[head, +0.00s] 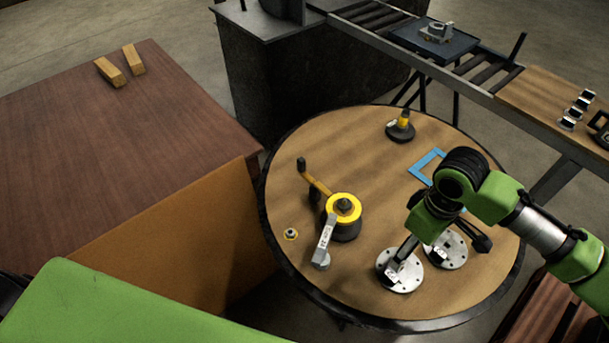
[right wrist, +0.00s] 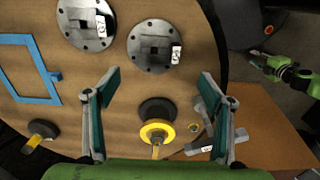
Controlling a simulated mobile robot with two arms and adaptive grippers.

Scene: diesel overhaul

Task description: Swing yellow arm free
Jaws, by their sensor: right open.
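The yellow arm (head: 319,187) reaches up and left from a yellow-ringed hub (head: 343,206) on the round table (head: 300,211). It ends in a dark upright handle (head: 302,165). A grey tagged bar (head: 325,240) slants down from the hub. My right gripper (head: 476,238) is over the table's right side, apart from the hub. In the right wrist view my right gripper (right wrist: 159,92) is open and empty; the hub (right wrist: 157,132) shows beyond, between its fingers. The arm there is partly hidden. A green gripper, apparently my left (right wrist: 262,66), shows small at right; its jaws are unclear.
Two round flanges (head: 399,271) (head: 446,250) lie under my right arm. A blue frame (head: 425,166) and a yellow-black knob (head: 402,125) are farther back. A small ringed part (head: 291,234) lies left. A brown bench (head: 130,150) stands close on the left.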

